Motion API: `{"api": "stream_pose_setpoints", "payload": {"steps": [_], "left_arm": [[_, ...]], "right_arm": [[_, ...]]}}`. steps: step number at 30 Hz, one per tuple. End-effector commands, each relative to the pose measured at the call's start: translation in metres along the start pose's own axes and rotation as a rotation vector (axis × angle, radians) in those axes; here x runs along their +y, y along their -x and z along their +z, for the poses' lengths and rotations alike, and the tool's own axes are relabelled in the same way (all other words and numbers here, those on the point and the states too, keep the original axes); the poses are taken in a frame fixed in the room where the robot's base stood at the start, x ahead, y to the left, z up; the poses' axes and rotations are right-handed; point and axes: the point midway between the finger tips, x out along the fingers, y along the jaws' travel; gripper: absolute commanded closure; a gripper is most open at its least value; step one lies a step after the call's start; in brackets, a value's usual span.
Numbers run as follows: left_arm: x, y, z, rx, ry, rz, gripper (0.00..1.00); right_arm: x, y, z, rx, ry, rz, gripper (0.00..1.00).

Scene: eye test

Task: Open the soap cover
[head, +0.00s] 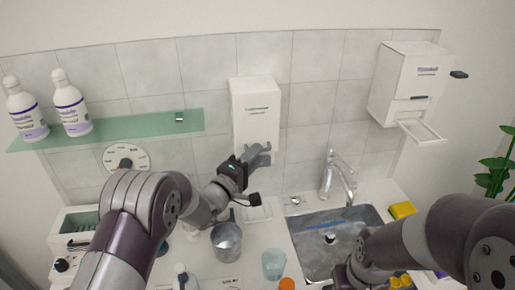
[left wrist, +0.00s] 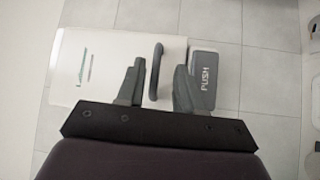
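The soap dispenser with its white cover (head: 255,100) is mounted on the tiled wall, and the cover looks closed. In the left wrist view the white cover (left wrist: 105,70) appears turned sideways, with a dark curved handle (left wrist: 156,70) and a grey PUSH panel (left wrist: 203,80). My left gripper (head: 262,153) is at the lower part of the dispenser. In the left wrist view its two fingers (left wrist: 159,75) are apart, with the handle showing between them; contact cannot be told. My right gripper (head: 345,276) is low over the sink's front side, mostly hidden, its fingers unclear.
A sink (head: 335,240) with a faucet (head: 337,175) lies right of the dispenser. A metal cup (head: 227,243) and a bluish cup (head: 273,264) stand on the counter below. A glass shelf (head: 150,125) with two bottles is at left. A white wall dispenser (head: 408,80) hangs at right.

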Motion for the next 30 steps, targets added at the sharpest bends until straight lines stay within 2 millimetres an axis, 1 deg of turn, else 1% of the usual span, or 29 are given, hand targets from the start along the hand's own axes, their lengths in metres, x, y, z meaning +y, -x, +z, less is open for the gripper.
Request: {"api": "stream_pose_setpoints", "payload": {"steps": [1, 4, 13, 14, 15, 16, 17, 25, 28, 30], "left_arm": [[0.001, -0.006, 0.000, 0.000, 0.000, -0.001, 0.64], [0.001, -0.014, -0.001, 0.001, 0.000, 0.000, 0.64], [0.000, -0.017, 0.000, 0.001, 0.000, 0.000, 0.64], [0.000, -0.017, 0.000, 0.001, 0.000, 0.000, 0.70], [0.000, -0.017, 0.000, 0.001, 0.000, 0.000, 0.83], [0.000, -0.017, 0.000, 0.001, 0.000, 0.000, 0.93], [0.000, -0.017, 0.000, 0.001, 0.000, -0.001, 1.00], [0.001, -0.016, 0.000, 0.001, 0.005, -0.008, 1.00], [0.007, -0.015, 0.002, 0.000, 0.019, -0.023, 1.00], [0.014, -0.013, 0.004, -0.001, 0.036, -0.041, 1.00]], "right_arm": [[0.000, 0.004, 0.000, 0.000, 0.000, 0.000, 0.57], [0.000, 0.005, -0.001, 0.000, 0.000, 0.000, 0.57], [0.000, 0.005, 0.000, 0.000, 0.000, 0.000, 0.57], [0.000, 0.005, 0.000, 0.000, 0.000, 0.000, 0.57], [0.000, 0.005, 0.000, 0.000, 0.000, 0.000, 0.57], [0.000, 0.005, 0.000, 0.000, 0.000, 0.000, 0.57], [0.000, 0.005, -0.001, 0.000, 0.000, 0.000, 0.57], [0.000, 0.009, -0.001, 0.000, 0.000, 0.000, 0.57], [0.000, 0.017, -0.002, 0.000, 0.000, 0.000, 0.57], [0.000, 0.026, -0.003, 0.000, 0.000, 0.000, 0.57]]}}
